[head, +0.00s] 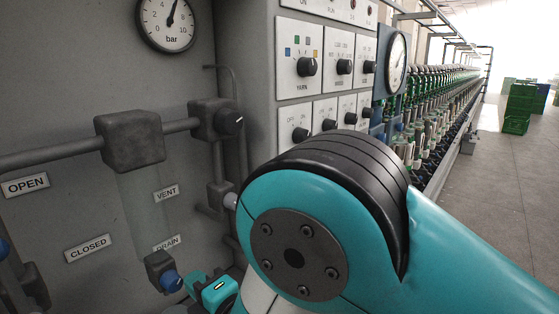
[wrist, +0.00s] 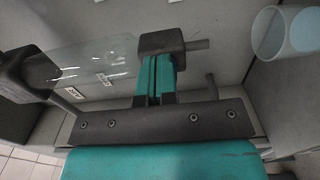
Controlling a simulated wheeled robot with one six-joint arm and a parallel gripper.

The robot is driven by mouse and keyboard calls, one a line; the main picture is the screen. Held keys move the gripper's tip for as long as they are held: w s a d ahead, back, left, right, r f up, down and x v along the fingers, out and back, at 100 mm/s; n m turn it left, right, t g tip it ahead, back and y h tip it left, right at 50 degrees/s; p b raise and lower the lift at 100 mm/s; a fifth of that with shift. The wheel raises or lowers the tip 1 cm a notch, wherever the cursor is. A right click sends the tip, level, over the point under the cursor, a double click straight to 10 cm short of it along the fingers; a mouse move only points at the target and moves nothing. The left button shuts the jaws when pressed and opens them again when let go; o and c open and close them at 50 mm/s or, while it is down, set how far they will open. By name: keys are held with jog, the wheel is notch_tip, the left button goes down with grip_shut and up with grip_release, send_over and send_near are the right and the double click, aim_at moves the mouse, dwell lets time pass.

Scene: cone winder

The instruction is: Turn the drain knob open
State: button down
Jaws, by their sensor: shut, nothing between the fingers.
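The drain knob (head: 171,281) is a small blue knob on a dark valve block (head: 158,265), below the DRAIN label (head: 167,243) at the lower left of the head view. My gripper (head: 192,281) is right beside the knob, on its right. I cannot tell if they touch. In the wrist view my gripper (wrist: 156,70) has its two teal fingers shut together with nothing between them. Their tips reach a dark block (wrist: 163,42). The knob is not clearly visible there. The pointer direction of the knob is too small to read.
A clear sight tube (head: 143,205) rises above the drain block. Pipes, a dark VENT-side knob (head: 232,121) and a knob panel (head: 307,67) are close by. OPEN (head: 25,184) and CLOSED (head: 88,248) labels are on the wall. My arm hides the lower middle.

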jog(key=shift+w+a+r, duration=0.15)
jog(key=shift+a+r, duration=0.1)
jog(key=shift+r, duration=0.2)
jog(key=shift+w+d+p, duration=0.1)
jog(key=shift+w+p, duration=0.1)
jog(key=shift+p, duration=0.45)
jog(key=shift+f, duration=0.1)
jog(key=b+v, duration=0.2)
jog(key=b, duration=0.2)
jog(key=b+v, duration=0.3)
jog(key=b, duration=0.2)
jog(key=shift+s+d+f, duration=0.1)
jog(key=shift+d+f, duration=0.15)
jog(key=shift+d, duration=0.1)
